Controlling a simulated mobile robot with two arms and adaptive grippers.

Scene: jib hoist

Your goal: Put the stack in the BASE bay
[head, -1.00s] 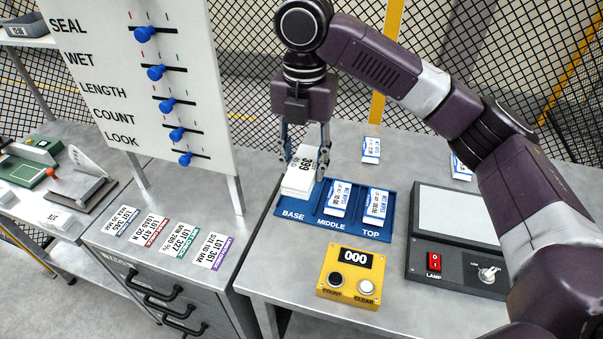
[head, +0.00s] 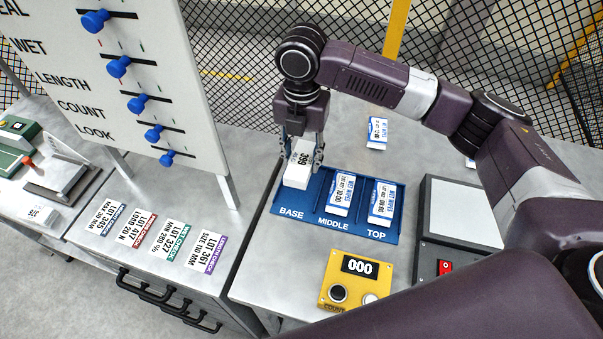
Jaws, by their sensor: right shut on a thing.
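A white stack (head: 298,170) with a printed number on top is between the fingers of my right gripper (head: 304,155). The gripper points down and is shut on it. The stack is at the BASE bay, the left bay of the blue tray (head: 334,225). I cannot tell whether its underside touches the bay floor. The MIDDLE bay holds a white and blue packet (head: 342,194), and the TOP bay holds another packet (head: 383,203). My left gripper is not in view.
A yellow counter box (head: 352,279) reading 000 stands in front of the tray. A loose packet (head: 377,132) lies behind the tray. A white board with blue sliders (head: 118,66) stands at left.

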